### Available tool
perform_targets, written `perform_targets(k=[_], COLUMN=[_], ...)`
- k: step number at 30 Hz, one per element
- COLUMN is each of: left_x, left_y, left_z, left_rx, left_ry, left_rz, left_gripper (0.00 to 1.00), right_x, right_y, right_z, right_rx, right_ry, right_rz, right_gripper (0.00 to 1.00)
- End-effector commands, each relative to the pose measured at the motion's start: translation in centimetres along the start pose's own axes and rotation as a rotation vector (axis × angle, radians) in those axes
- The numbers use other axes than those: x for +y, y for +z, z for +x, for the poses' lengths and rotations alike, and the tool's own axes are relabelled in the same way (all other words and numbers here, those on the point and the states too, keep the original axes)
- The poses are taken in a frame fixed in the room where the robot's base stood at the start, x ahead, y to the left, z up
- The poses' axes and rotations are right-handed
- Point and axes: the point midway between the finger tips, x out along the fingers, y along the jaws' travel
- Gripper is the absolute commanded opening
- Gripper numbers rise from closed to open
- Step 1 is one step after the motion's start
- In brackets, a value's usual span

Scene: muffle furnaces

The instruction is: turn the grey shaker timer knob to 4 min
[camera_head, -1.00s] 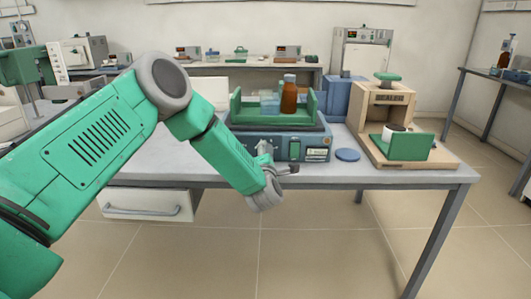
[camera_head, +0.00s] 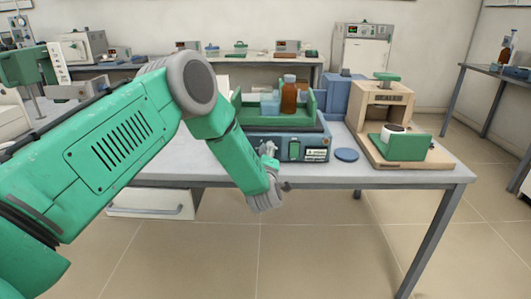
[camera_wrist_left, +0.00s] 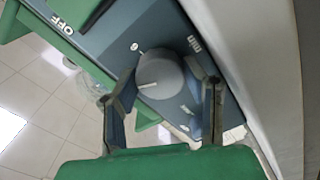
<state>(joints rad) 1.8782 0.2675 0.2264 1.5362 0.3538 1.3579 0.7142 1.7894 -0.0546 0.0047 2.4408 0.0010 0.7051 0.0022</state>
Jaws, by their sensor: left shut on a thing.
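The shaker (camera_head: 318,143) is a blue-grey box with a green tray on top, on the bench in the head view. In the left wrist view its panel (camera_wrist_left: 105,40) carries the words "OFF" and "min". The round grey timer knob (camera_wrist_left: 160,70) has a white pointer line towards the lower left of that picture. My right gripper is not in view.
The shaker's tray holds a brown bottle (camera_head: 289,95) and a clear beaker (camera_head: 270,104). Right of the shaker are a blue disc (camera_head: 346,155) and a wooden sealer (camera_head: 383,110) with a green block (camera_head: 404,147) before it. The floor in front of the bench is clear.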

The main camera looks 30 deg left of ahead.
Motion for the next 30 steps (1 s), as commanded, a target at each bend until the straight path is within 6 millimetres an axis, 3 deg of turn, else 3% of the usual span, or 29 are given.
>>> perform_targets(k=[1,22,23,24,30], left_x=[-0.43,-0.76,-0.76,-0.73,-0.64], left_y=[0.71,0.65,0.65,0.62,0.3], left_z=[-0.45,-0.43,-0.43,-0.42,-0.25], left_rx=[-0.019,-0.019,-0.019,-0.018,-0.012], left_ry=[-0.01,-0.014,-0.014,-0.013,-0.011], left_rz=[0.021,0.089,0.089,0.089,0.086], left_gripper=[0.1,0.1,0.46,0.6,0.6], right_x=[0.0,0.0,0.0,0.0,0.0], right_y=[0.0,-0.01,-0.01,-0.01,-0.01], right_z=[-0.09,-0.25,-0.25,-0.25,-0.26], right_rx=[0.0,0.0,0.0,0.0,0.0], right_ry=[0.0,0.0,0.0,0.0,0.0], right_rz=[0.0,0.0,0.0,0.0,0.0], right_gripper=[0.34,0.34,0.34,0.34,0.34])
